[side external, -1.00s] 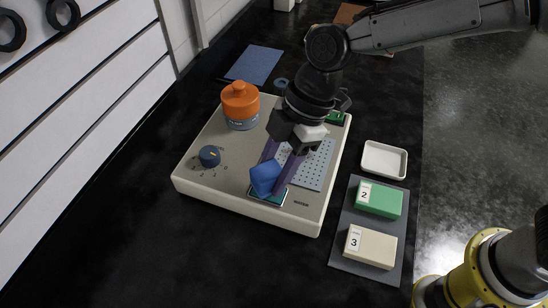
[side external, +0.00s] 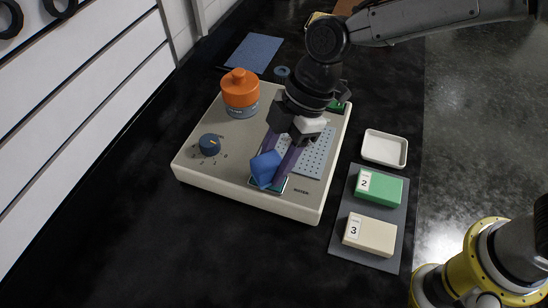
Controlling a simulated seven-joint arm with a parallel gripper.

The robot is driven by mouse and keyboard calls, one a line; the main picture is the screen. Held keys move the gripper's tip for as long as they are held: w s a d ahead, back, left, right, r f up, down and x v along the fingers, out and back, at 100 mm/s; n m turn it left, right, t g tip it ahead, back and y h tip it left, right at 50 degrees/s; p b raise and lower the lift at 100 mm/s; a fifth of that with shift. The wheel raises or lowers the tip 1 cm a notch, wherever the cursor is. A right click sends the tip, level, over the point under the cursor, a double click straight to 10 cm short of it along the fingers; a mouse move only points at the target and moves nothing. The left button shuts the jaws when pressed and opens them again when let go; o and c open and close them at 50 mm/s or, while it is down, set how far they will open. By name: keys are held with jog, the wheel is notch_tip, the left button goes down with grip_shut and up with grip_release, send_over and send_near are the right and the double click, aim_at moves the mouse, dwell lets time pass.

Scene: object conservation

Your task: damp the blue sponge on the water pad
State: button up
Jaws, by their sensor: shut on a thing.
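The blue sponge (side external: 265,169) is tilted between the fingers of my gripper (side external: 276,168), which is shut on it. It is over the water pad (side external: 283,186), a small teal-edged square at the front of the beige station. The sponge and fingers hide most of the pad. I cannot tell whether the sponge's lower edge touches the pad.
The beige station (side external: 230,186) carries a blue knob (side external: 209,144), an orange-topped bottle (side external: 240,92) and a perforated plate (side external: 316,158). To the right are a white tray (side external: 384,149) and a grey mat (side external: 364,258) with a green block (side external: 379,188) and a cream block (side external: 370,235).

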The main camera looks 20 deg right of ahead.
aim_at(262, 164)
jog(key=shift+f, duration=0.55)
dwell(0.8)
jog(key=shift+r, duration=0.1)
jog(key=shift+r, duration=3.45)
jog(key=shift+r, duration=0.2)
notch_tip(262, 164, up, 5)
jog(key=w+d+m+t+h, duration=0.1)
jog(key=w+d+m+t, duration=0.15)
jog(key=d+m, duration=0.65)
jog(key=w+d+m+t+h, duration=0.15)
jog(key=w+d+m, duration=0.25)
jog(key=d, duration=1.1)
jog(key=w+d+m+t+h, duration=0.1)
jog(key=w+d+m+h, duration=0.15)
jog(key=d+m, duration=0.6)
jog(key=d+f+n, duration=0.1)
jog(key=f, duration=0.9)
jog(key=d+f+n, duration=0.1)
jog(key=f, duration=0.4)
jog(key=shift+w+d+f+n+y, duration=0.15)
jog(key=shift+d+f+n+y, duration=0.05)
jog(key=shift+d+n+y, duration=0.15)
